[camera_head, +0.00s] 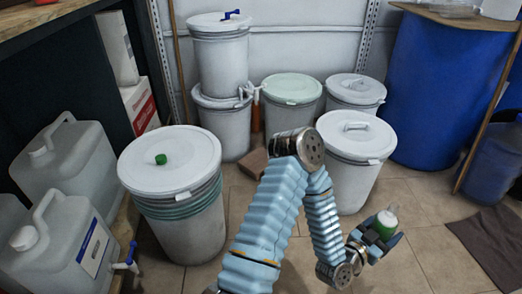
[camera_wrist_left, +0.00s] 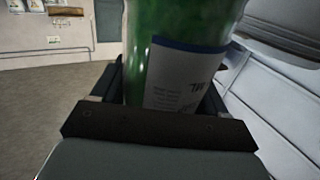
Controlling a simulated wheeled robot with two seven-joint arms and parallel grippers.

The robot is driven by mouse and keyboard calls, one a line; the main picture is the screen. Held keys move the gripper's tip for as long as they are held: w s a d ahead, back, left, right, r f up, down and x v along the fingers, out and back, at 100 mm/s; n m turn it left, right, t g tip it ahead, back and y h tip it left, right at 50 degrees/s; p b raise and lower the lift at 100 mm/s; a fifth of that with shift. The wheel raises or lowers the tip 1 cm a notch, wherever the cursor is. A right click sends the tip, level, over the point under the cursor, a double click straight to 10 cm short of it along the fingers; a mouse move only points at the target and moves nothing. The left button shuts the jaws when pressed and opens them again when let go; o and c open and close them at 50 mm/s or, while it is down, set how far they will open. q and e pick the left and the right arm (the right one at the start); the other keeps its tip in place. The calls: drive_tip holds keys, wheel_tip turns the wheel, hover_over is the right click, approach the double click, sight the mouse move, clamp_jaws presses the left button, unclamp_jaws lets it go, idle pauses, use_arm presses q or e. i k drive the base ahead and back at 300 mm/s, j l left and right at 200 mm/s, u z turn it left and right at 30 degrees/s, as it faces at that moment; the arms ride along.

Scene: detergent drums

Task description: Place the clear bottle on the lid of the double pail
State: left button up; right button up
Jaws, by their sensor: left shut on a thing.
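My left gripper (camera_head: 376,238) is shut on the clear bottle (camera_head: 384,222), which has green contents and a whitish top. It holds the bottle roughly upright, low at the right of the head view, in front of the pails. In the left wrist view the bottle (camera_wrist_left: 150,50) stands between the fingers with a white, blue-edged label; its top is out of frame. The double pail (camera_head: 220,65), two white pails stacked, stands at the back left, well away from the gripper. Its upper lid (camera_head: 206,22) carries a small blue tap (camera_head: 231,14). My right gripper is not in view.
A lidded pail with a green cap (camera_head: 180,210) stands front left. Pails with handled lids (camera_head: 350,175) and a pale green lid (camera_head: 291,87) stand between the bottle and the back wall. A blue drum (camera_head: 435,85) is at right. Jerrycans (camera_head: 70,155) line the left.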

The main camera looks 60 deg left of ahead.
sight(181, 155)
drive_tip(key=l+u, duration=0.1)
drive_tip(key=u, duration=0.8)
drive_tip(key=k+l+u, duration=0.1)
drive_tip(key=u, duration=0.75)
drive_tip(key=k, duration=0.05)
